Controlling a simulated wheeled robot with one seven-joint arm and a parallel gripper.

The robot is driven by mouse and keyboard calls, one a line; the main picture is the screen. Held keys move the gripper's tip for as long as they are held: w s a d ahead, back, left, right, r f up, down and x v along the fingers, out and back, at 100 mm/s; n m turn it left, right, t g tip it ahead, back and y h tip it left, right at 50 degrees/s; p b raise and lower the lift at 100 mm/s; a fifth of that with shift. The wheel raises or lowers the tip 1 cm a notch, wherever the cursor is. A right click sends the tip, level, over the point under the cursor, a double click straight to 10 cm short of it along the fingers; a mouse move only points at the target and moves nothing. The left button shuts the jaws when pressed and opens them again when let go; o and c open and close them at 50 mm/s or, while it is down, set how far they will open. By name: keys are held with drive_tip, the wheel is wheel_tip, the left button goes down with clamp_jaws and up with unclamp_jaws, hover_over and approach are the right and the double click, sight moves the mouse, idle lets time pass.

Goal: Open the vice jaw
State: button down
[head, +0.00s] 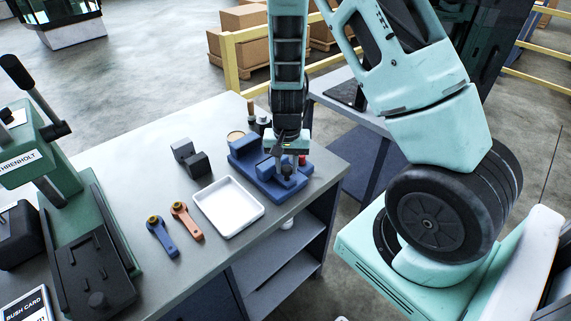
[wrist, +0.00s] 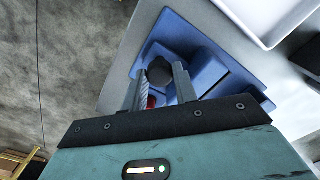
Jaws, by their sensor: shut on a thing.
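The blue vice (head: 244,146) stands at the far right corner of the grey workbench. A dark round knob (head: 287,171) sits at its front right end. My gripper (head: 286,177) reaches down over that end from above, its fingers shut on the knob. In the wrist view the fingers (wrist: 160,84) lie on either side of the dark knob (wrist: 160,71), with the blue vice body (wrist: 208,72) around and beyond it. A small red part shows between the fingers. The gripper hides part of the vice, so the exact jaw gap cannot be told.
A white tray (head: 228,207) lies just in front of the vice. An orange-handled tool (head: 187,221), a blue-handled tool (head: 162,237) and dark blocks (head: 190,158) lie to its left. A green press (head: 55,165) stands at the left. The bench edge is close on the right.

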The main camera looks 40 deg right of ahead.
drive_tip(key=c, duration=1.1)
unclamp_jaws()
wheel_tip(320, 180, up, 17)
drive_tip(key=shift+r, duration=0.2)
drive_tip(key=s+a+n+y+b, duration=0.1)
drive_tip(key=s+a+n, duration=0.2)
drive_tip(key=a, duration=0.4)
drive_tip(key=s+a+n+b, duration=0.1)
drive_tip(key=s+a+n, duration=0.15)
drive_tip(key=a, duration=0.45)
drive_tip(key=s+a+n, duration=0.3)
drive_tip(key=s, duration=0.1)
drive_tip(key=s+a+f+n+b, duration=0.1)
drive_tip(key=s+a+n, duration=0.3)
drive_tip(key=s, duration=0.1)
drive_tip(key=s+a+n+b, duration=0.1)
drive_tip(key=s+a+n, duration=0.2)
drive_tip(key=s+n, duration=0.1)
drive_tip(key=shift+s+a+f, duration=0.25)
drive_tip(key=shift+s+a, duration=0.15)
drive_tip(key=shift+s, duration=0.35)
